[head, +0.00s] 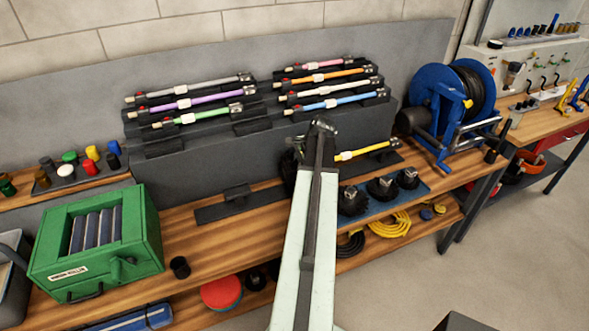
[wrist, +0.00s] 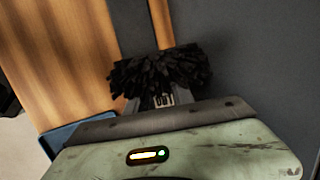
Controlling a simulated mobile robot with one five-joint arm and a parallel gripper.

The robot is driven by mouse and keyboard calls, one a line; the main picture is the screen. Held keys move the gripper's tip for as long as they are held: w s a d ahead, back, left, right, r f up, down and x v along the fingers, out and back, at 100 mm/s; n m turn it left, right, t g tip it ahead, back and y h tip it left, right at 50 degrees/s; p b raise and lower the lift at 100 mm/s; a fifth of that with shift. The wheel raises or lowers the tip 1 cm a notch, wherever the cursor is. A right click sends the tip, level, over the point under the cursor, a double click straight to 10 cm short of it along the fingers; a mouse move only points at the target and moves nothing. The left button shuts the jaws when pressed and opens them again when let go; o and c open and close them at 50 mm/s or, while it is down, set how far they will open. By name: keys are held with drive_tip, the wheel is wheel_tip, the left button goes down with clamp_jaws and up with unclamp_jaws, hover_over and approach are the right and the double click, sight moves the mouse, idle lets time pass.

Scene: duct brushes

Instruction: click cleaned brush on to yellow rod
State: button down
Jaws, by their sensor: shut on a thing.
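The yellow rod (head: 365,151) lies on the lowest right-hand holder of the dark rack in the head view. Its left end is close to my arm, which covers what lies beyond it. My gripper (wrist: 152,103) is shut on a brush (wrist: 160,76) with black bristles, seen in the wrist view. The bristles point away from the wrist camera, and the brush's base is mostly hidden by my gripper. In the head view my arm hides the gripper; a dark bristly edge (head: 289,166) shows just left of the arm. I cannot tell whether brush and rod touch.
Several coloured rods rest on the rack (head: 190,152) above. Black brushes (head: 382,188) stand on a blue mat (head: 425,186) right of my arm. A green roller box (head: 100,240) stands left, a blue hose reel (head: 450,100) right. Bench wood left of my arm is mostly clear.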

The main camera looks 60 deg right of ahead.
drive_tip(key=shift+s+d, duration=0.55)
drive_tip(key=shift+d, duration=0.25)
drive_tip(key=c, duration=1)
unclamp_jaws()
drive_tip(key=p+v, duration=0.7)
drive_tip(key=shift+s+a+r, duration=0.1)
drive_tip(key=shift+s+r, duration=0.05)
drive_tip(key=shift+r, duration=0.25)
